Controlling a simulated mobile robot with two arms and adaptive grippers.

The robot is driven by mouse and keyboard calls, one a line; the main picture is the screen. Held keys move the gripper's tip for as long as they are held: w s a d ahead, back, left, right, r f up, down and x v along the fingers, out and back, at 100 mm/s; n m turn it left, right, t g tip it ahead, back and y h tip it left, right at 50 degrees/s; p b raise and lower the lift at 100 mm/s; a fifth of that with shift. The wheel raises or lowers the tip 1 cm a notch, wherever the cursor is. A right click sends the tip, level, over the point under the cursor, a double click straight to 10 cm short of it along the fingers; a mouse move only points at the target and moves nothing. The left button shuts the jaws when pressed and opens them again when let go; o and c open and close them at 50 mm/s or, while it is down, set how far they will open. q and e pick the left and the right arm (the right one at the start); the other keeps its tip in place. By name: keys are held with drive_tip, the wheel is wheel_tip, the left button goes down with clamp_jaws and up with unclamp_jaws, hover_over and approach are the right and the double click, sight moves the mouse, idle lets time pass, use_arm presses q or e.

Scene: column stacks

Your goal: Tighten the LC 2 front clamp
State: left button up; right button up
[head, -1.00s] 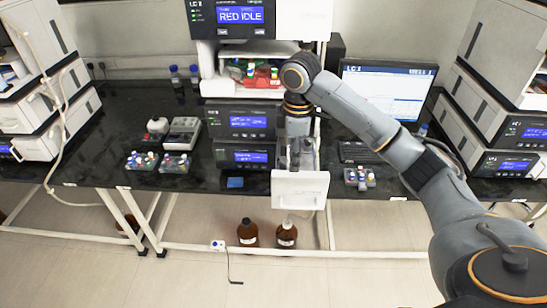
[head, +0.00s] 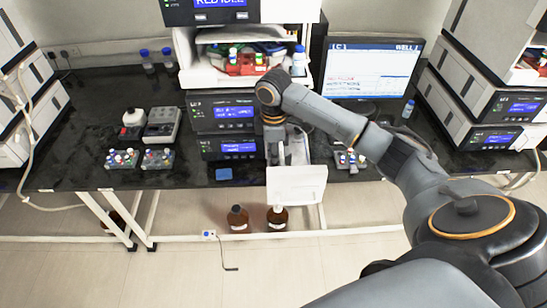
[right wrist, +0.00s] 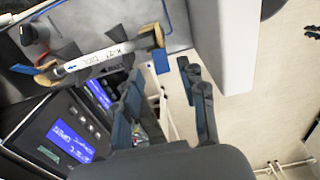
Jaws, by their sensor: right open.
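In the right wrist view a pale column (right wrist: 100,58) with dark lettering lies across a grey panel. A tan clamp with a blue tab (right wrist: 157,45) holds its end nearer the white door panel (right wrist: 226,45); another tan clamp (right wrist: 45,76) is at the other end. I cannot tell how tight either is. My right gripper (right wrist: 162,98) is open and empty, its dark fingers apart and below the column in the picture, not visibly touching the clamp. In the head view my right gripper (head: 287,150) is behind the door panel (head: 297,185); the column is hidden there.
LC modules (head: 222,118) with blue screens stand left of my right gripper. A monitor (head: 372,70) and a vial rack (head: 349,160) are to the right. Brown bottles (head: 277,217) stand on the floor below. The black bench (head: 75,140) has free room at left.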

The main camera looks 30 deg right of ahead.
wheel_tip(320, 180, down, 2)
drive_tip(key=shift+s+f, duration=0.1)
drive_tip(key=shift+f, duration=0.4)
drive_tip(key=shift+c, duration=0.4)
clamp_jaws()
use_arm(q)
drive_tip(key=shift+w+r, duration=0.5)
drive_tip(key=shift+w, duration=0.05)
drive_tip(key=shift+w, duration=0.15)
